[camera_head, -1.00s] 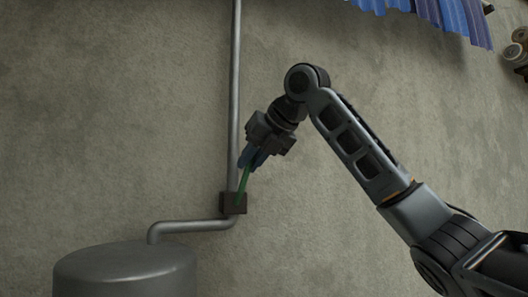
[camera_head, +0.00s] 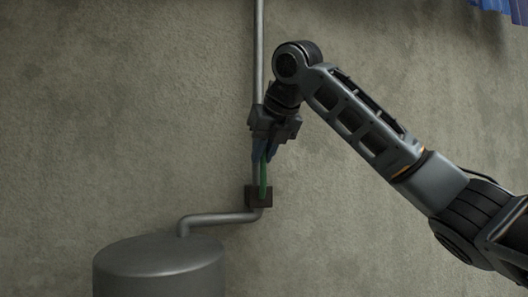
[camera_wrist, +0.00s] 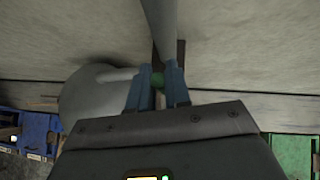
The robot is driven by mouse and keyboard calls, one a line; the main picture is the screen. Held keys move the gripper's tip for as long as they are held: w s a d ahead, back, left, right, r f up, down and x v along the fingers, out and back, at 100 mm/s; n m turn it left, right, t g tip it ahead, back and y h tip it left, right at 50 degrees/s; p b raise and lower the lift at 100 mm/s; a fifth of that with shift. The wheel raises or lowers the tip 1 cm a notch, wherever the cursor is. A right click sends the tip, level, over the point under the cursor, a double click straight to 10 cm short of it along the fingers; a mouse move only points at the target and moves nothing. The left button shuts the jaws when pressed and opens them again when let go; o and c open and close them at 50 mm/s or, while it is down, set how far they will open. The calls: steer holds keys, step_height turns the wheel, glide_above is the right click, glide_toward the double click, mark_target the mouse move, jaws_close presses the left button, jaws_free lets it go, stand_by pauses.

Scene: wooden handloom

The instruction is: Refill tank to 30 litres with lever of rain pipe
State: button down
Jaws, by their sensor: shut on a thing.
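The rain pipe (camera_head: 259,50) runs down the wall to a small dark box (camera_head: 254,197). From the box a bent pipe leads left to the grey tank (camera_head: 160,262). The green lever (camera_head: 263,178) stands nearly upright from the box. My gripper (camera_head: 264,156) has blue fingers and is shut on the lever's upper part, in front of the pipe. In the wrist view the green lever end (camera_wrist: 158,80) shows between the blue fingers. The water level in the tank cannot be seen.
A blue fabric or sheet (camera_head: 503,5) shows at the top right. In the wrist view a blue bin (camera_wrist: 30,130) stands at the lower left and a green bin (camera_wrist: 292,155) at the lower right. The wall around the pipe is bare.

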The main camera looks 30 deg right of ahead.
steer(key=shift+a+f, duration=0.15)
steer(key=shift+f, duration=0.15)
steer(key=c, duration=1.1)
jaws_free()
steer(key=shift+r, duration=0.1)
steer(key=shift+r, duration=0.15)
steer(key=shift+b+v, duration=0.8)
steer(key=shift+v, duration=3)
